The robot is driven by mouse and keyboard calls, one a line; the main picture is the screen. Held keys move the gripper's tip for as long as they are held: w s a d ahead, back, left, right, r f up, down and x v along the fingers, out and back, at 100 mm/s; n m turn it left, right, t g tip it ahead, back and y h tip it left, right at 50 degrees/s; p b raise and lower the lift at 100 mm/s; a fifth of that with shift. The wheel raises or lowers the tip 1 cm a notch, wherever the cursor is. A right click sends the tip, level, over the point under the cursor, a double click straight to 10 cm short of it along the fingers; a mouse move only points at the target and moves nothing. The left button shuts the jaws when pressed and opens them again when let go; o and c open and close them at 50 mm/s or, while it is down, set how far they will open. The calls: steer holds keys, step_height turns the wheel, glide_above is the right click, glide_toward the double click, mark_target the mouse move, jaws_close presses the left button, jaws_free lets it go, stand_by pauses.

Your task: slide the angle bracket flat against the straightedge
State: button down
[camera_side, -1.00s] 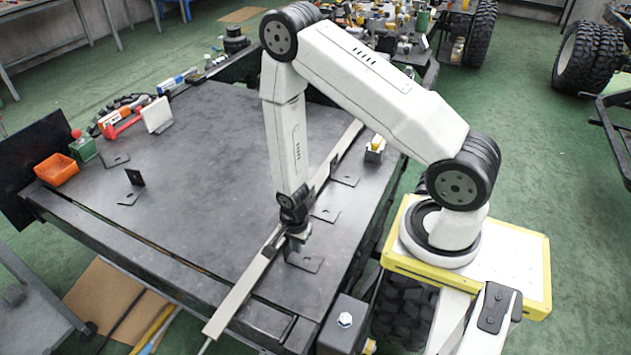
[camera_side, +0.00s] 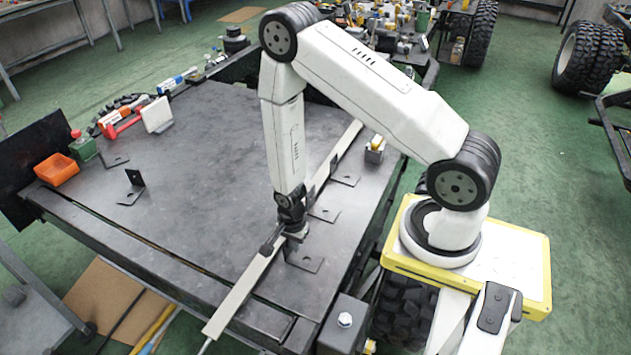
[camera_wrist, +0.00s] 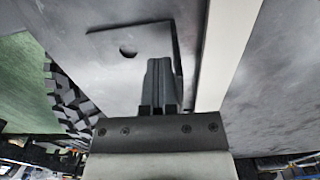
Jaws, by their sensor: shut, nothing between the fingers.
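The straightedge (camera_side: 232,308) is a long pale bar running diagonally across the dark bench. It also shows in the wrist view (camera_wrist: 226,50). A dark angle bracket (camera_side: 306,264) lies on its right side by my gripper (camera_side: 283,240). In the wrist view, the bracket's flat plate with a hole (camera_wrist: 108,62) lies left of the straightedge, its upright side near the bar. A narrow wedge of gap seems to show between them at the far end. My gripper (camera_wrist: 162,64) is shut and empty, its fingertips over the plate close to the upright side. Whether they touch is unclear.
More brackets (camera_side: 325,213) and (camera_side: 346,178) lie along the straightedge's right side. Others (camera_side: 132,188) and (camera_side: 115,160) lie at the left. An orange bin (camera_side: 57,170) and tools stand along the left edge. The bench middle (camera_side: 200,160) is clear.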

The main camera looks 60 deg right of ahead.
steer(key=shift+w, duration=1.2)
stand_by(2.1)
steer(key=shift+r, duration=0.2)
steer(key=shift+s+r, duration=0.2)
steer(key=shift+r, duration=0.9)
steer(key=shift+s+r, duration=0.15)
steer(key=shift+r, duration=0.95)
steer(key=shift+s+r, duration=0.2)
steer(key=shift+r, duration=0.9)
steer(key=shift+r, duration=0.15)
steer(key=shift+w+r+n, duration=0.1)
steer(key=shift+r+n, duration=0.15)
steer(key=shift+n, duration=0.05)
steer(key=s+a+r+n+t, duration=0.1)
steer(key=s+a+r+n, duration=0.1)
steer(key=r+n, duration=0.6)
steer(key=s+a+r+n+t, duration=0.1)
steer(key=s+a+r+n, duration=0.1)
steer(key=r+n, duration=0.7)
steer(key=shift+r+t, duration=0.3)
steer(key=shift+r, duration=0.2)
